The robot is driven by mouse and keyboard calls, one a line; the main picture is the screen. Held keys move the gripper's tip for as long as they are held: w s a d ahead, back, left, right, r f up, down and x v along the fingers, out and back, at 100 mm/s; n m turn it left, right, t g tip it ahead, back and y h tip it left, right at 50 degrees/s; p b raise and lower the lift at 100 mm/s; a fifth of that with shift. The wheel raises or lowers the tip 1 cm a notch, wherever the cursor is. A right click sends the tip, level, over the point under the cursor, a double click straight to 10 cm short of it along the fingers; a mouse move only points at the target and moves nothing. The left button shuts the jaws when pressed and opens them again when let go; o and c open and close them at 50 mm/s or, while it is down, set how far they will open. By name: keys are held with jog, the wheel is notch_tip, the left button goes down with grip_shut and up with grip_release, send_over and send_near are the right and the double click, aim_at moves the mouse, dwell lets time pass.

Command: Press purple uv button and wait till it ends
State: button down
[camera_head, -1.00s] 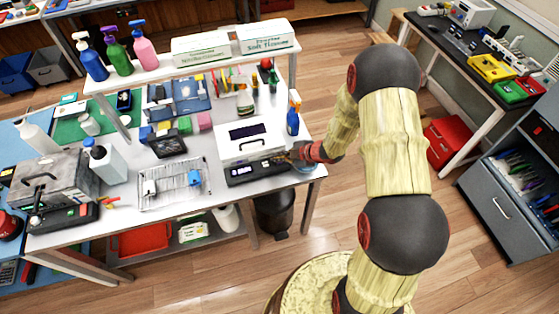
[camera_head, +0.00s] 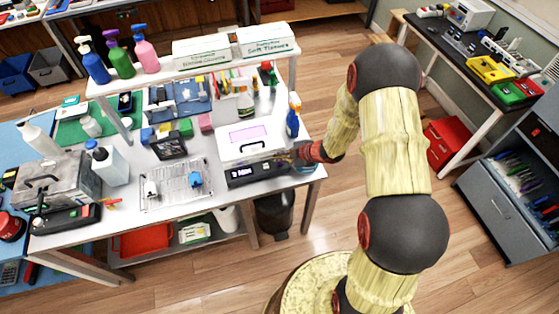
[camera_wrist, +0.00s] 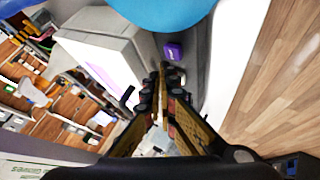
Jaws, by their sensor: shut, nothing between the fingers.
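The white UV box (camera_head: 248,140) stands at the right end of the white table, and its top window (camera_head: 247,133) glows pale purple. The black control panel (camera_head: 258,172) along its front has a lit display with text too small to read surely. The wrist view shows the glowing window (camera_wrist: 108,57) and the purple button (camera_wrist: 173,51). My gripper (camera_head: 287,160) is shut and empty at the right end of the panel. In the wrist view its fingertips (camera_wrist: 163,72) are close to the purple button; I cannot tell whether they touch it.
A blue round object (camera_wrist: 165,8) lies close to the button. A blue spray bottle (camera_head: 293,117) stands behind my gripper. A wire rack (camera_head: 173,185) is left of the box, and a black bin (camera_head: 275,212) stands below the table edge.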

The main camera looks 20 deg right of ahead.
aim_at(279, 164)
dwell(0.3)
notch_tip(279, 164, up, 5)
jog(key=p, duration=0.4)
dwell(0.9)
jog(key=d+r+m+t+h+b, duration=0.15)
jog(key=d+r+m+h, duration=0.3)
jog(key=r, duration=0.55)
jog(key=d+r+m+t+h+b, duration=0.1)
jog(key=d+r+m+h+b, duration=0.3)
jog(key=r, duration=0.5)
jog(key=s+r+m+g+b, duration=0.2)
jog(key=s+r+m, duration=0.5)
jog(key=s, duration=0.7)
jog(key=s+a+m+g+y+b, duration=0.1)
jog(key=s+a, duration=0.3)
jog(key=s, duration=0.3)
jog(key=s+a+m+y+b, duration=0.1)
jog(key=s+a, duration=0.3)
jog(key=s, duration=0.4)
jog(key=shift+s+r+g+b, duration=0.2)
jog(key=shift+r+g+b, duration=0.1)
jog(key=shift+g+b, duration=0.1)
dwell(1.0)
